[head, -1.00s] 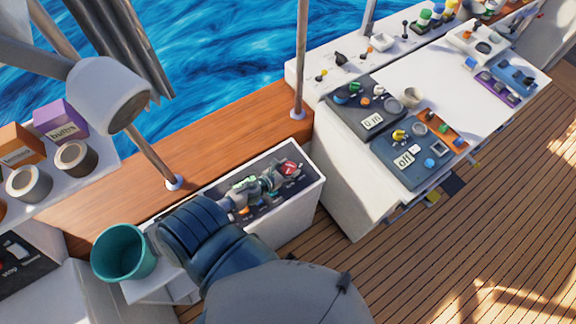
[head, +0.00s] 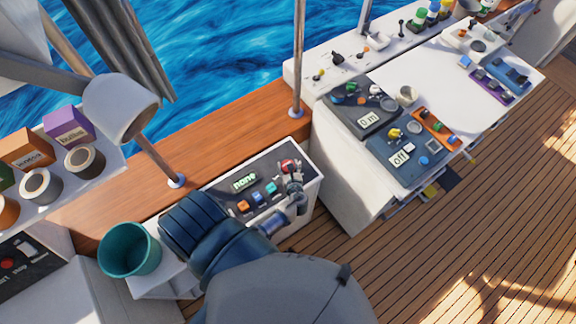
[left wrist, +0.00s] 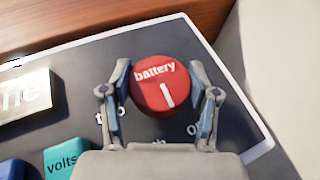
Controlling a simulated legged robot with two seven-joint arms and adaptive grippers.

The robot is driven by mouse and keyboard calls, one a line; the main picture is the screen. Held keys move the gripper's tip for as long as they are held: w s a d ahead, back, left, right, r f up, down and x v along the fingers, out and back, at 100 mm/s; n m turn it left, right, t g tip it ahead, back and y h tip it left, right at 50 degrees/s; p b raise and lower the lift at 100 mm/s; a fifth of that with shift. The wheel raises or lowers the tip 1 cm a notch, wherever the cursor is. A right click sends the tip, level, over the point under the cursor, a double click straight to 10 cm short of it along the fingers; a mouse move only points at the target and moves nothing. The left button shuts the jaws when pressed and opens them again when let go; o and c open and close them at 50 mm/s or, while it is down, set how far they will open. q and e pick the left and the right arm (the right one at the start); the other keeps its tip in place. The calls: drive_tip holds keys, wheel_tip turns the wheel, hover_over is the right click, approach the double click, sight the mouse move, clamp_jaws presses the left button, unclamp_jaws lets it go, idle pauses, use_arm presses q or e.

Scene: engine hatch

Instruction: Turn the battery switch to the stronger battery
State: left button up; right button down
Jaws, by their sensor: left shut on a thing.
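The battery switch (head: 289,166) is a round red knob at the right end of a dark panel (head: 225,193). In the left wrist view the knob (left wrist: 161,86) reads "battery", and its white mark points down, slightly right. Position labels below it are partly hidden by my gripper. My left gripper (head: 294,180) is shut on the knob, with one finger on each side in the left wrist view (left wrist: 160,78). The panel's display (head: 244,181) reads "none". Orange, blue and teal buttons sit below it, the teal one (left wrist: 66,158) marked "volts". My right gripper is out of view.
A teal cup (head: 129,251) stands left of my left arm. A lamp-like white head (head: 120,105) hangs above the left shelf of boxes and jars. A white console (head: 440,85) with other panels stands at right. A metal post (head: 299,60) rises behind the panel.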

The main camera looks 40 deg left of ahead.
use_arm(q)
drive_tip(key=n+g, duration=0.1)
drive_tip(key=n+g+y, duration=0.2)
drive_tip(key=shift+w+r+n, duration=0.2)
drive_tip(key=shift+w+n, duration=0.05)
drive_tip(key=shift+n, duration=0.05)
drive_tip(key=shift+a+n+g+y+b, duration=0.1)
drive_tip(key=shift+n+g+y+b, duration=0.45)
drive_tip(key=shift+n+g, duration=0.8)
drive_tip(key=shift+g, duration=0.35)
drive_tip(key=o, duration=0.9)
drive_tip(key=shift+o, duration=1.3)
drive_tip(key=shift+f, duration=0.15)
drive_tip(key=shift+s, duration=0.1)
